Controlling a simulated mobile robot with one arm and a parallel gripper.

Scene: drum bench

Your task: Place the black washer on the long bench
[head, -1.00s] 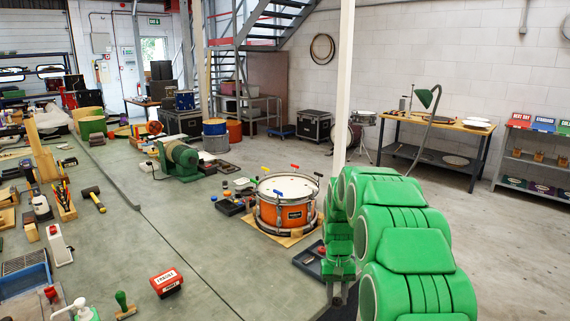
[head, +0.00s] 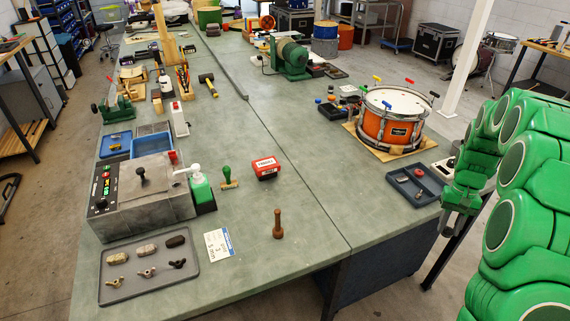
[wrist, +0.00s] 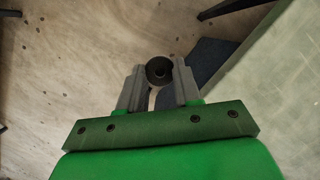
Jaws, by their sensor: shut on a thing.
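The black washer (wrist: 159,71) is a dark ring with a hole, held between the grey fingertips of my gripper (wrist: 158,76) in the wrist view. My gripper is shut on it, over the concrete floor and beside the bench edge. In the head view my gripper (head: 458,230) hangs down at the right, just off the bench's right front edge; the washer cannot be made out there. The long bench (head: 315,210) has a grey-green top running from the front to the far end. Its top also shows at the right of the wrist view (wrist: 285,110).
A blue-grey tray (head: 415,186) and an orange snare drum (head: 390,125) stand near the bench's right edge. A wooden peg (head: 278,224), red box (head: 265,168), green-handled stamp (head: 228,178) and grey control box (head: 140,195) occupy the front. Bare top lies right of the peg.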

